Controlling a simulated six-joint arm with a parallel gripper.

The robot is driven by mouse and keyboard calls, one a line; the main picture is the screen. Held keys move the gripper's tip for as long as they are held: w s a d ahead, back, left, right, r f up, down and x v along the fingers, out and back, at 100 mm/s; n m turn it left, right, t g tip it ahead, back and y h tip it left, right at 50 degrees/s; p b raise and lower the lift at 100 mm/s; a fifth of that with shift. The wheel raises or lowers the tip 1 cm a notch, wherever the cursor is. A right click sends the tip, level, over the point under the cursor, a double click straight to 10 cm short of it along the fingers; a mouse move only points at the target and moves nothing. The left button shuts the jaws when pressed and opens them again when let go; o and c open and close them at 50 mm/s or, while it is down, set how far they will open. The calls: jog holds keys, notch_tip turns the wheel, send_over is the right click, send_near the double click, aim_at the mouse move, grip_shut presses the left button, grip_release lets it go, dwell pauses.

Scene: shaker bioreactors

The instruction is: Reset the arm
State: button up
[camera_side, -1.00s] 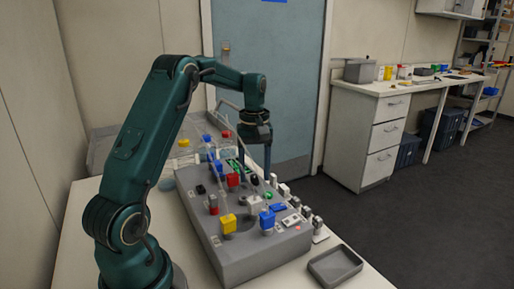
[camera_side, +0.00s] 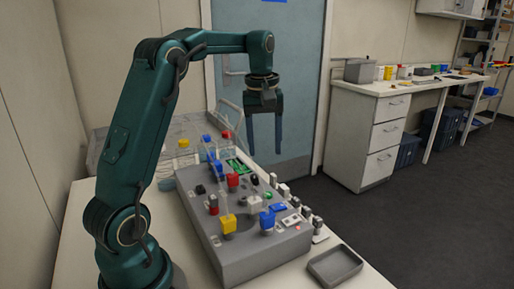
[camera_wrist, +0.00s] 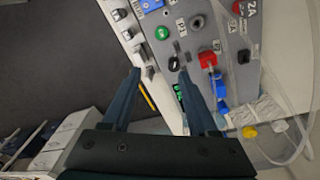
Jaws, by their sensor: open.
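My gripper (camera_side: 264,147) hangs with its fingers pointing down, apart and empty, in the air above the far end of the bioreactor unit. Its fingers (camera_wrist: 158,88) also show open in the wrist view, with nothing between them. The grey bioreactor unit (camera_side: 262,257) stands on the white table. On its top are a yellow cap (camera_side: 228,223), a blue cap (camera_side: 267,219), a red cap (camera_side: 233,180) and a green button (camera_side: 267,195). The wrist view shows a green button (camera_wrist: 162,33), a black switch (camera_wrist: 174,63) and a red cap (camera_wrist: 207,59).
A grey tray (camera_side: 335,277) lies at the table's front right edge. Clear tubing and flasks with yellow (camera_side: 183,143) and red (camera_side: 226,134) caps stand behind the unit. A blue-grey door (camera_side: 300,100) is behind. A white side bench (camera_side: 365,135) stands at the right, well apart.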

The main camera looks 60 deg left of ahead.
jog(key=s+d+r+m+t, duration=0.2)
jog(key=s+d+r+m, duration=0.1)
jog(key=d, duration=0.3)
jog(key=s+d+r+m+t, duration=0.1)
jog(key=s+d+r+m, duration=0.1)
jog(key=s+d+m, duration=0.3)
jog(key=s+d+f+m+t, duration=0.1)
jog(key=s+d+f+m, duration=0.3)
jog(key=s+d+f, duration=0.1)
jog(key=shift+s+d+f+m+t+h, duration=0.3)
jog(key=shift+s+f, duration=0.45)
jog(key=shift+s, duration=0.3)
